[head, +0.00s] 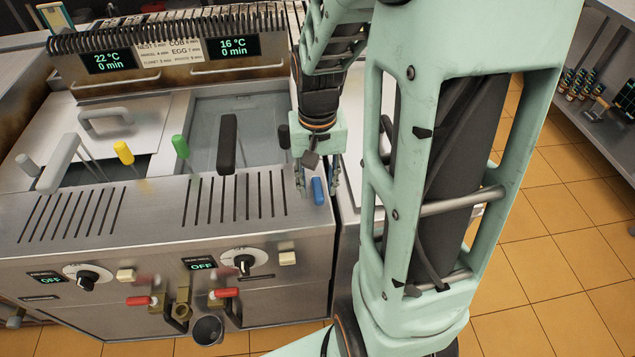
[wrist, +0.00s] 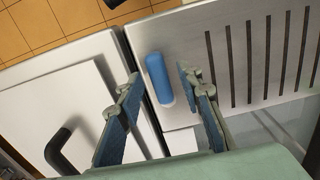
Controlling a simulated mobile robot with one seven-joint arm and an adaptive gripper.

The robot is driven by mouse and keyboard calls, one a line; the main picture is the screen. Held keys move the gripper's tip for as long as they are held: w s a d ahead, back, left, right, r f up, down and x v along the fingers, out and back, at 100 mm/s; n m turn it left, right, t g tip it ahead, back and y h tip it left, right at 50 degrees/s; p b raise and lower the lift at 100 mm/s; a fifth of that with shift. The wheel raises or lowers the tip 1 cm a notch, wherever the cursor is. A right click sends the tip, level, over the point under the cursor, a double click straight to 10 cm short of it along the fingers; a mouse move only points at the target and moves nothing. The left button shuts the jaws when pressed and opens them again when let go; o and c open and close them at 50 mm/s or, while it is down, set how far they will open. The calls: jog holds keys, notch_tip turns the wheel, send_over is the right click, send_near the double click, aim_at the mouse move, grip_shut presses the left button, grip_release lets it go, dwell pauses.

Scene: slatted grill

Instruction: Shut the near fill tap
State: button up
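A blue handle (head: 318,190), which looks like the fill tap's lever, stands on the steel top at the right end of the slatted strip. It also shows in the wrist view (wrist: 158,78), with a pale base below the blue grip. My gripper (head: 317,182) is open above the steel top, its fingers on either side of the blue handle. In the wrist view my gripper (wrist: 160,85) shows a gap between each finger and the handle. I cannot tell how deep the handle sits between the fingers. No second blue handle shows.
A black handle (head: 228,143), a green handle (head: 181,146) and a yellow handle (head: 123,152) rise to the left by the basins. Red levers (head: 226,292) and knobs (head: 244,262) are on the front panel. A black handle (wrist: 58,148) stands on the adjoining white unit.

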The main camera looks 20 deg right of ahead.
aim_at(318, 189)
jog(key=shift+r, duration=0.1)
notch_tip(318, 189, up, 12)
dwell(0.5)
